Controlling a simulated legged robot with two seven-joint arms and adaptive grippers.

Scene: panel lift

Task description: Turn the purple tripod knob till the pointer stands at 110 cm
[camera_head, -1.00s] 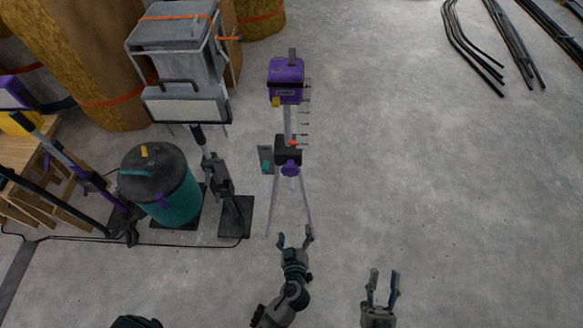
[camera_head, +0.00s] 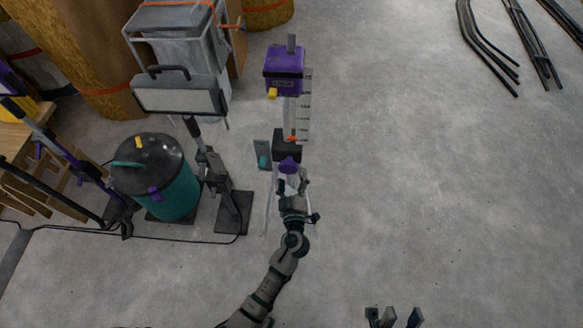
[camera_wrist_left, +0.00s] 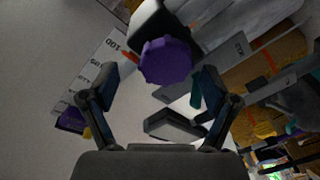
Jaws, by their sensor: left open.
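The purple knob (camera_head: 288,165) sits on the front of the tripod's black block (camera_head: 287,146). In the left wrist view the scalloped knob (camera_wrist_left: 166,61) lies between and just beyond my open fingers, apart from both. My left gripper (camera_head: 293,187) is right in front of the knob; its fingers also show in the wrist view (camera_wrist_left: 155,88). The red pointer (camera_head: 292,138) is low on the white scale (camera_head: 304,108); in the wrist view the orange pointer (camera_wrist_left: 129,56) is near the 100 mark. My right gripper (camera_head: 394,318) is open and empty at the bottom edge.
A purple device (camera_head: 284,72) with a yellow part tops the tripod. A work lamp (camera_head: 180,96) on a stand and a teal canister (camera_head: 160,180) are to the left. Dark pipes (camera_head: 485,45) lie far right. Floor right of the tripod is clear.

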